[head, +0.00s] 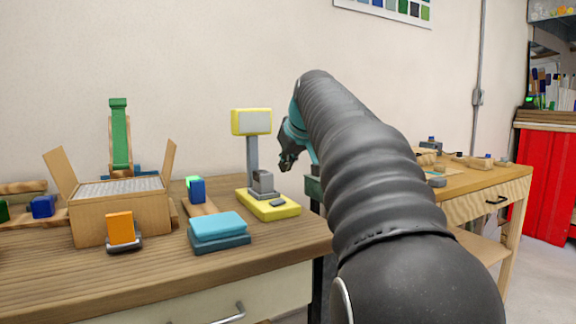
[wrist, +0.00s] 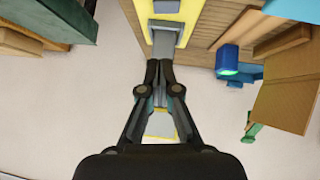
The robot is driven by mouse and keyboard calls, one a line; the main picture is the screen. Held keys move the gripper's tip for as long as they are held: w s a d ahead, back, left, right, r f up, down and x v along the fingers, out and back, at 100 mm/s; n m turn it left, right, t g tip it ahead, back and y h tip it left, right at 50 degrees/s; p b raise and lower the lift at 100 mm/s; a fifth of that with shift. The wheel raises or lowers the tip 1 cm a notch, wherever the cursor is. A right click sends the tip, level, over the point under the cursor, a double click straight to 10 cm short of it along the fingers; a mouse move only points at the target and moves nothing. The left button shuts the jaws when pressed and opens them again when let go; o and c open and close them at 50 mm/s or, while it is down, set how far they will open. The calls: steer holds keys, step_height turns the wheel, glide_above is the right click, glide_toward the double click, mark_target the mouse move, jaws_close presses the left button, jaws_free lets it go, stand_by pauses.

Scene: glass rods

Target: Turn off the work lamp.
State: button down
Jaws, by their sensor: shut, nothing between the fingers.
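The yellow work lamp stands at the right end of the wooden bench. It has a yellow-framed pale head (head: 252,122), a grey post (head: 252,155) and a yellow base (head: 285,211) with a grey block (head: 263,182) and a small dark piece (head: 277,202). I cannot tell for sure whether the lamp is lit. My gripper (head: 286,163) is shut and empty, just right of the post and above the base. In the wrist view my gripper (wrist: 158,64) points at the grey block (wrist: 165,42) on the yellow base (wrist: 194,8); contact cannot be told.
Left of the lamp lie a teal-blue stack (head: 218,227), a blue block with a green top (head: 196,189), an orange block (head: 120,228) and an open cardboard box (head: 150,215). A second bench (head: 470,185) stands to the right, past a gap.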

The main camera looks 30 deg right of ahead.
glide_above(281, 202)
steer(key=f, duration=0.4)
steer(key=shift+s+a+f, duration=0.15)
steer(key=shift+s+f, duration=0.1)
steer(key=shift+f, duration=0.1)
steer(key=shift+d+f+b, duration=0.2)
steer(key=shift+f+b, duration=0.1)
steer(key=shift+f, duration=0.9)
steer(key=shift+w+d+f, duration=0.1)
steer(key=shift+f, duration=0.75)
